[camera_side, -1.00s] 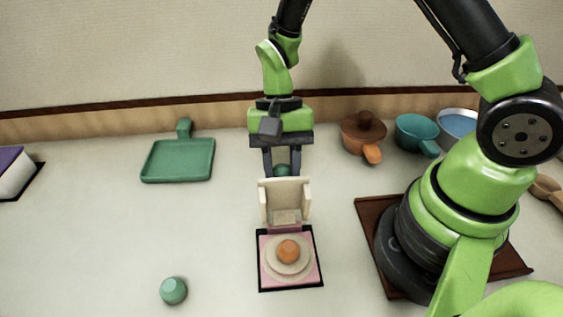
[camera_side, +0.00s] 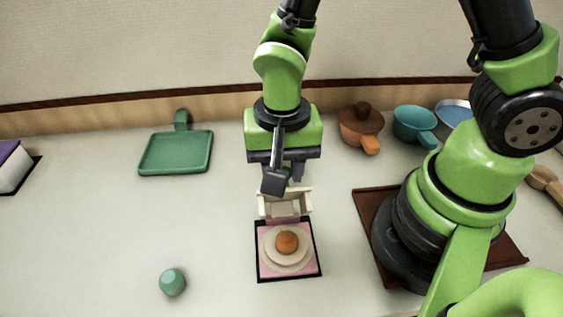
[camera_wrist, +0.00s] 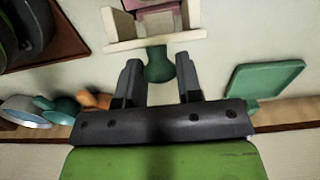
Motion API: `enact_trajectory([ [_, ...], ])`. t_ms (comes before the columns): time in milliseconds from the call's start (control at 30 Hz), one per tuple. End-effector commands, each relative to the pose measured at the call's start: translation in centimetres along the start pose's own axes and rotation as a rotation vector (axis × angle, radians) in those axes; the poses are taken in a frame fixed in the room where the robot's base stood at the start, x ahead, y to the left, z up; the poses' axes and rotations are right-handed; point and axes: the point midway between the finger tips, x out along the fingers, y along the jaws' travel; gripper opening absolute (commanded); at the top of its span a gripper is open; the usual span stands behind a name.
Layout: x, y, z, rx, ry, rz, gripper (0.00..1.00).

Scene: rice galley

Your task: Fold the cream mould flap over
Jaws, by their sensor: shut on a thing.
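The cream mould flap (camera_side: 286,207) is a shallow cream tray shape with side walls, hinged at the back of the pink mould base (camera_side: 264,272). In the side view it is raised off the base and partly hidden by my gripper (camera_side: 285,182). In the wrist view the flap (camera_wrist: 113,30) is at the top, with a green knob (camera_wrist: 160,66) on its edge. The knob sits between the two fingers of my gripper (camera_wrist: 160,78), which is shut on it. A cream disc (camera_side: 271,258) with an orange ball (camera_side: 287,242) on it rests on the base.
A green square pan (camera_side: 175,155) lies at back left. A small green cup-like piece (camera_side: 173,282) stands at front left. An orange-brown pot (camera_side: 361,125) and a teal pan (camera_side: 414,122) stand at back right.

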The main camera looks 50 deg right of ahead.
Motion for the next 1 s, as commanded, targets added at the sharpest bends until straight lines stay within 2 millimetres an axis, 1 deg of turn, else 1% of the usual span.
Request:
enact_trajectory([
  [167, 0.0, 0.1, 0.1, 0.004, -0.004, 0.006, 0.0],
  [200, 0.0, 0.1, 0.1, 0.004, -0.004, 0.006, 0.37],
  [300, 0.0, 0.1, 0.1, 0.004, -0.004, 0.005, 0.59],
  [567, 0.0, 0.0, 0.1, 0.003, -0.003, 0.002, 0.59],
  [667, -0.5, 0.0, 0.0, 0.003, -0.002, 0.0, 0.59],
  [767, -1.7, -0.1, 0.0, 0.003, -0.001, -0.004, 0.59],
  [1000, -6.3, -0.1, 0.0, 0.004, 0.0, -0.006, 0.59],
])
